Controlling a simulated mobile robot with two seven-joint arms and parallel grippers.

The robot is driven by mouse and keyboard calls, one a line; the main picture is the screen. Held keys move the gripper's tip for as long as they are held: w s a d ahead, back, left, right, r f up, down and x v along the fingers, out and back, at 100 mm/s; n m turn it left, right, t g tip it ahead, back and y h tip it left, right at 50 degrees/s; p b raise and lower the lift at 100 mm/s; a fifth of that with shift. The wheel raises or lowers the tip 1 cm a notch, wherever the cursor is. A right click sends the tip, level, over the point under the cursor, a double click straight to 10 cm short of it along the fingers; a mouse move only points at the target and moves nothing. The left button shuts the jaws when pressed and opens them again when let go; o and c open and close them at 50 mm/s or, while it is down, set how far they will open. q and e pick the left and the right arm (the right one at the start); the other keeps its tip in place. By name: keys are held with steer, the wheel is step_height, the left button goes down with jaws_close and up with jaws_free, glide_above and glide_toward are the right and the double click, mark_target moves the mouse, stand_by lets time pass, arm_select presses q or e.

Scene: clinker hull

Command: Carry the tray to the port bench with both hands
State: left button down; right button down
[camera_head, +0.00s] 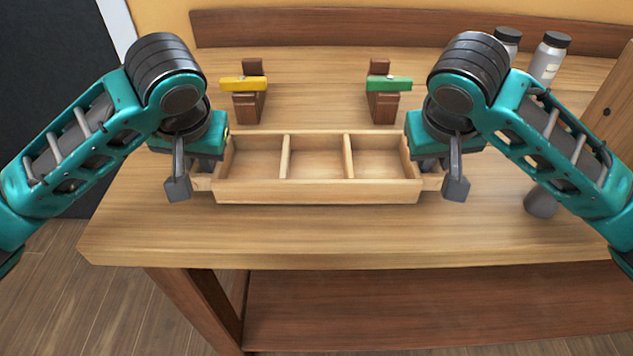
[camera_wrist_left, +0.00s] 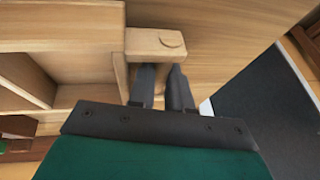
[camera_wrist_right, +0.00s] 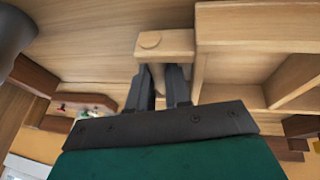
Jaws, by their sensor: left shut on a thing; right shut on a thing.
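The tray (camera_head: 318,192) is a light wooden box with three empty compartments and a handle at each end. In the head view it is level at the middle of the wooden bench (camera_head: 300,235); I cannot tell whether it touches the bench top. My left gripper (camera_head: 186,185) is shut on the tray's left handle, which shows in the left wrist view (camera_wrist_left: 155,45). My right gripper (camera_head: 446,183) is shut on the right handle, which shows in the right wrist view (camera_wrist_right: 165,44). The fingers partly hide both handles.
Behind the tray stand a wooden block with a yellow bar (camera_head: 243,84) and one with a green bar (camera_head: 388,84). Two grey bottles with dark caps (camera_head: 549,62) stand at the back right. A grey rounded object (camera_head: 541,203) is beside my right arm. The bench front is clear.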

arm_select(q)
steer(key=shift+f, duration=0.45)
arm_select(e)
steer(key=shift+f, duration=0.45)
arm_select(q)
steer(key=c, duration=1.1)
jaws_free()
steer(key=shift+r, duration=0.2)
arm_select(e)
steer(key=c, duration=1.1)
jaws_free()
steer(key=shift+r, duration=0.2)
arm_select(q)
steer(key=shift+o, duration=0.2)
steer(key=shift+d, duration=0.1)
arm_select(e)
steer(key=shift+o, duration=0.2)
arm_select(q)
steer(key=shift+c, duration=0.2)
arm_select(e)
steer(key=shift+a, duration=0.1)
